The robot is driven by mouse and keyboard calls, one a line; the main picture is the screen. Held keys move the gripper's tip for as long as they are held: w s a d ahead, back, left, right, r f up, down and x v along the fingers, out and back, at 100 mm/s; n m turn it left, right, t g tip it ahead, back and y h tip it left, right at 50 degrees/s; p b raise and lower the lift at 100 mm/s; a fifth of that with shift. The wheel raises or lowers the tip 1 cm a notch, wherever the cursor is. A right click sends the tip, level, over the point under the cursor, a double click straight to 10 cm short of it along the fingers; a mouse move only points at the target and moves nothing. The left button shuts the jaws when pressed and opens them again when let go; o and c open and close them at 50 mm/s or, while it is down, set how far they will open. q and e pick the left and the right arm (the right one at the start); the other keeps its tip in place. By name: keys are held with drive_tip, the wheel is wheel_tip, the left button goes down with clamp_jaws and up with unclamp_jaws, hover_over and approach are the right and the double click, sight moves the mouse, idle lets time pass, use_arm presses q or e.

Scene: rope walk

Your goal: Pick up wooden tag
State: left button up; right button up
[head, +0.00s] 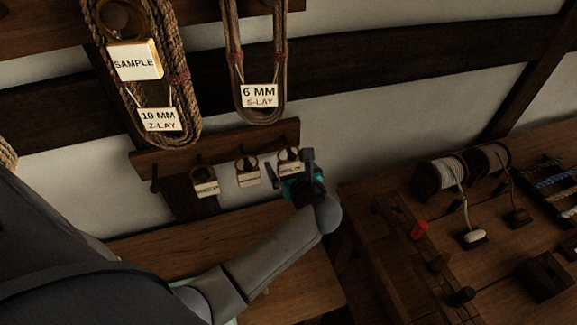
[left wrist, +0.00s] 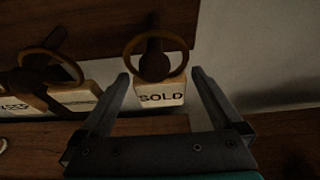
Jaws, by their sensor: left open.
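Several small wooden tags with ring loops hang on pegs of a dark wooden rail. In the left wrist view a tag lettered SOLD (left wrist: 160,95) hangs by its ring from a peg, ahead of and between the fingers of my left gripper (left wrist: 161,74). The gripper is open and empty. In the head view my left gripper (head: 289,170) is at the rightmost tag (head: 289,155), partly covering it. A middle tag (head: 248,175) and a left tag (head: 206,188) hang beside it; their lettering is too small to read surely. My right gripper is not in view.
Rope coils labelled 10 MM Z-LAY (head: 158,120) and 6 MM S-LAY (head: 258,96) hang above; a SAMPLE tag (head: 135,62) hangs at the left coil. The peg rail (head: 165,161) is on the wall. A bench (head: 390,240) with spools (head: 438,174) stands at right.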

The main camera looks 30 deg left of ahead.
use_arm(q)
drive_tip(key=shift+x, duration=1.1)
drive_tip(key=c, duration=1.4)
